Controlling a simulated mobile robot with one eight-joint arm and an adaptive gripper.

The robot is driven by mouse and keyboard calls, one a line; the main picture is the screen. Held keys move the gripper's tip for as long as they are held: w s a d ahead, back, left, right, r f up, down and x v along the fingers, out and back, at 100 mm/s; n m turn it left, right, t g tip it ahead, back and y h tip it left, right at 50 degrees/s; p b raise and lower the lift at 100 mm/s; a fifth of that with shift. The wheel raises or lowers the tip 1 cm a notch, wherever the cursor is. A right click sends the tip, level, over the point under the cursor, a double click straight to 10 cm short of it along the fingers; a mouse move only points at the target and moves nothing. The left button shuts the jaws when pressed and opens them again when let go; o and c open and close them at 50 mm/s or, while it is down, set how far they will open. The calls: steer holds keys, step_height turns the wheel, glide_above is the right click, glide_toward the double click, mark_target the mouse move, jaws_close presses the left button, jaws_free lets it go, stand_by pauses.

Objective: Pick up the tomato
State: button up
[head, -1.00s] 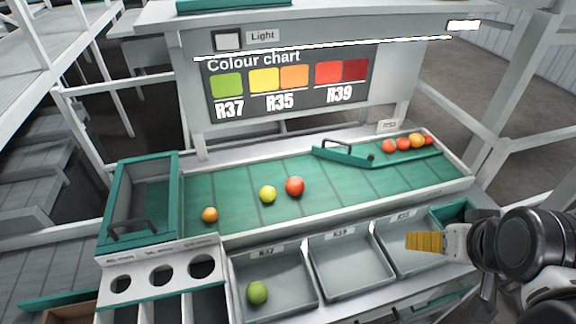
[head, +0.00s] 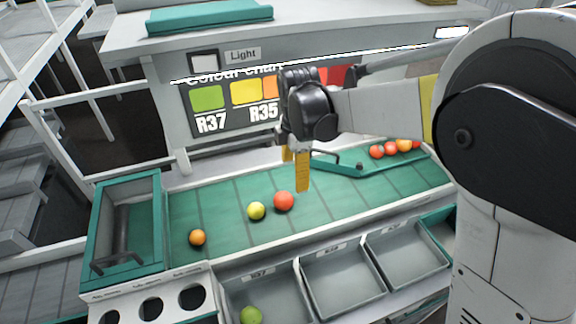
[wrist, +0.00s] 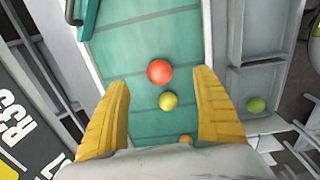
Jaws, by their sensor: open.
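Three loose tomatoes lie on the green sorting belt (head: 335,200). A red tomato (head: 284,201) is beside a yellow-green tomato (head: 256,211), and a smaller orange tomato (head: 197,237) lies further left. In the wrist view the red tomato (wrist: 159,72) is ahead of and between the yellow fingers, with the yellow-green tomato (wrist: 168,101) nearer. The orange one (wrist: 185,139) is partly hidden at the bottom. My gripper (head: 296,172) points down above the belt, just above and behind the red tomato in the head view. Its fingers (wrist: 162,108) are open and empty.
Several red and orange tomatoes (head: 391,151) lie behind a green diverter (head: 345,166) at the back right. Grey bins (head: 343,280) line the front; one holds a green tomato (head: 250,316). A green-rimmed box (head: 127,228) stands left. The colour chart (head: 228,110) is behind.

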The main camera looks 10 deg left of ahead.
mark_target(285, 195)
steer(key=shift+w+a+f+n+g, duration=0.15)
steer(key=shift+a+f+n, duration=0.3)
steer(key=shift+a+f, duration=0.15)
steer(key=shift+w+a+f+n+g, duration=0.1)
steer(key=shift+a+f+n+g, duration=0.05)
steer(key=shift+a+f+n, duration=0.35)
step_height(285, 195, down, 6)
steer(key=shift+a+r+b, duration=0.1)
steer(key=shift+r+b, duration=0.1)
steer(key=shift+b, duration=0.55)
step_height(285, 195, down, 5)
steer(key=shift+s+a+f+b, duration=0.1)
steer(key=shift+a+f+b, duration=0.1)
steer(key=shift+b, duration=0.85)
steer(key=shift+r, duration=0.1)
steer(key=shift+d, duration=0.1)
steer(key=shift+c, duration=0.3)
steer(key=c, duration=0.9)
